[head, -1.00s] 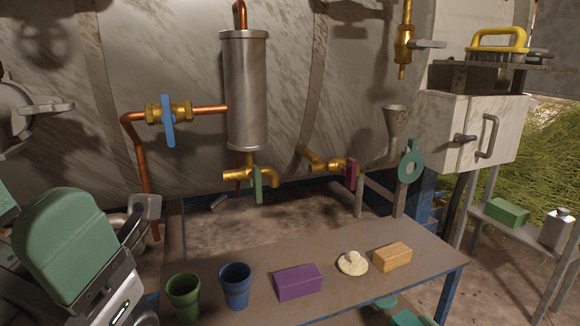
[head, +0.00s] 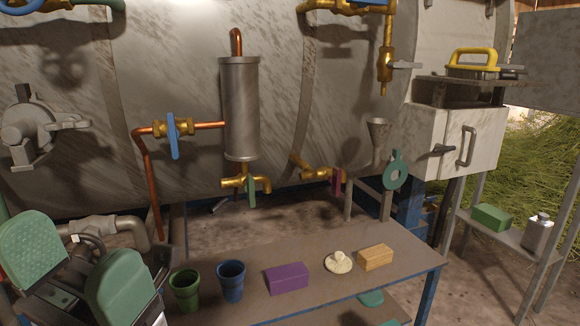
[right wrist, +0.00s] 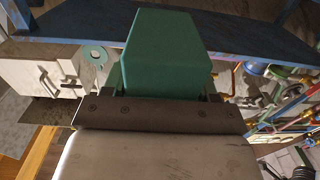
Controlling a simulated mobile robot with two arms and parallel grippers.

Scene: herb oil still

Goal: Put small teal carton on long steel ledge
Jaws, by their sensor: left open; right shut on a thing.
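My right gripper (right wrist: 163,60) is shut, its teal-green finger filling the middle of the right wrist view. The small teal carton cannot be clearly told apart from this finger, and no teal carton stands on the furniture in view. Teal bits (head: 371,297) show low beyond the table's front edge in the head view; too little shows to name them. The long steel ledge (head: 512,238) is at the right, bearing a green box (head: 492,217) and a steel flask (head: 538,233), with little bare room between them. My left gripper (head: 78,268) is open and empty at lower left.
The table (head: 330,287) bears a green cup (head: 185,290), a blue cup (head: 231,281), a purple box (head: 287,278), a pale lump (head: 338,262) and a wooden block (head: 375,257). A still with copper pipes and valves stands behind. A white cabinet (head: 425,135) stands left of the ledge.

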